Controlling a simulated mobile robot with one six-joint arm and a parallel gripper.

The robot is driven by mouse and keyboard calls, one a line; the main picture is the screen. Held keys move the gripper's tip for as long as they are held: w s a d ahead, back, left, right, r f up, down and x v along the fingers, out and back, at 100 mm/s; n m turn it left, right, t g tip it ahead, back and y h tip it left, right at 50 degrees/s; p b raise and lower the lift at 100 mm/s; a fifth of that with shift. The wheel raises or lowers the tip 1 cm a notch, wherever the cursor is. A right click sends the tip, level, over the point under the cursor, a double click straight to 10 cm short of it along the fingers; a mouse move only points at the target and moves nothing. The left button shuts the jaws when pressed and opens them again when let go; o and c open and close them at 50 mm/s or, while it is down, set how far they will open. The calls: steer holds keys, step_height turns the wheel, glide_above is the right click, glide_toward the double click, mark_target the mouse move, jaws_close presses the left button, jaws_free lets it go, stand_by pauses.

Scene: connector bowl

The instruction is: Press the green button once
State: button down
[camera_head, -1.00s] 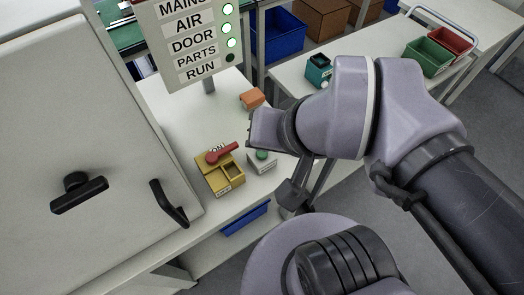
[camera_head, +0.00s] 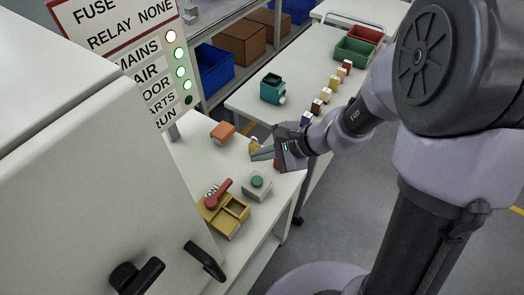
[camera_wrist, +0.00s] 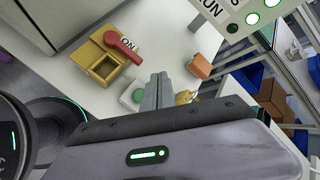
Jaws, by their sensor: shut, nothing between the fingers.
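The green button (camera_head: 257,181) sits on top of a small light grey box (camera_head: 256,189) on the white bench. It also shows in the wrist view (camera_wrist: 138,95), just left of the fingertips and partly hidden by them. My gripper (camera_head: 254,155) is shut and empty. In the head view it is behind the button box, above the bench, apart from the button. In the wrist view my gripper's fingers (camera_wrist: 158,78) point forward over the bench.
A yellow box with a red lever (camera_head: 218,192) stands left of the button. An orange block (camera_head: 222,132) and a small yellow piece (camera_head: 254,144) lie behind. A cabinet with black handles (camera_head: 205,262) is at left. A status panel (camera_head: 165,75) stands behind. A second table holds a teal device (camera_head: 271,88).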

mark_target(260, 181)
steer(key=shift+f, duration=0.1)
step_height(260, 181, down, 8)
steer(key=b, duration=0.6)
steer(key=shift+f+b, duration=0.15)
steer(key=shift+b, duration=0.25)
steer(key=shift+f, duration=0.15)
steer(key=shift+f+b, duration=0.15)
steer(key=shift+b, duration=0.25)
stand_by(1.1)
steer(key=shift+f+b, duration=0.25)
steer(key=shift+b, duration=0.15)
steer(key=shift+f+b, duration=0.55)
steer(key=shift+b, duration=0.1)
stand_by(0.6)
steer(key=shift+r, duration=0.1)
steer(key=shift+r+p, duration=0.7)
steer(key=shift+r, duration=0.15)
steer(key=shift+r, duration=0.1)
